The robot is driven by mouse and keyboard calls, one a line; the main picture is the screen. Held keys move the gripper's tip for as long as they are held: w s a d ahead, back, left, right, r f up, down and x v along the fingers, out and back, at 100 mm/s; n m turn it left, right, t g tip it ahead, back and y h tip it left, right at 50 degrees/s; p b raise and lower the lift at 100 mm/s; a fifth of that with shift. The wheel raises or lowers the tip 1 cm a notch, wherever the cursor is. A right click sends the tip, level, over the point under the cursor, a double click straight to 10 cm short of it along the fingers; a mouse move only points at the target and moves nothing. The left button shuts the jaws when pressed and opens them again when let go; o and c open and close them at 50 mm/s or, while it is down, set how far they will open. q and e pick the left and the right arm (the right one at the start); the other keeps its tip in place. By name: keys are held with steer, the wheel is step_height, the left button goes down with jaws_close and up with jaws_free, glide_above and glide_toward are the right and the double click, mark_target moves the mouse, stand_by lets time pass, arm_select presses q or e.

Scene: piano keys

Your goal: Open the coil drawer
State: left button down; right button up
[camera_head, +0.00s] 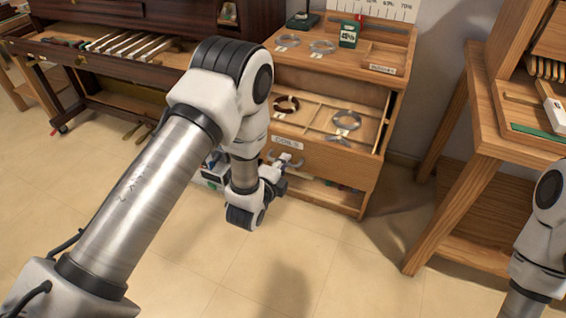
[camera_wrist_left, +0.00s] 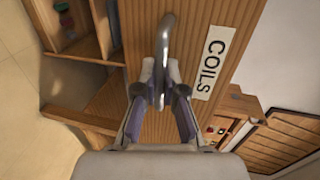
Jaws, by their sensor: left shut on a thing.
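The coil drawer (camera_head: 340,163) is a wooden drawer in the cabinet, with a "COILS" label (camera_head: 288,142) on its front. It stands pulled out, and its divided inside shows a dark coil (camera_head: 286,104) and a silver coil (camera_head: 347,119). The label also shows in the left wrist view (camera_wrist_left: 212,62). My left gripper (camera_wrist_left: 160,85) is shut on the curved metal handle (camera_wrist_left: 165,38) of the drawer front. In the head view my left gripper (camera_head: 280,170) is small and low at the drawer front. My right gripper is outside the view.
The cabinet top (camera_head: 297,60) carries more coils and small parts. A lower shelf (camera_head: 328,194) lies under the drawer. A piano-like workbench (camera_head: 130,45) stands left, and a wooden table (camera_head: 480,130) stands right. The tiled floor (camera_head: 300,255) in front is clear.

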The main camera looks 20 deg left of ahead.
arm_select(q)
steer(key=c, duration=1.5)
jaws_free()
steer(key=v, duration=1.2)
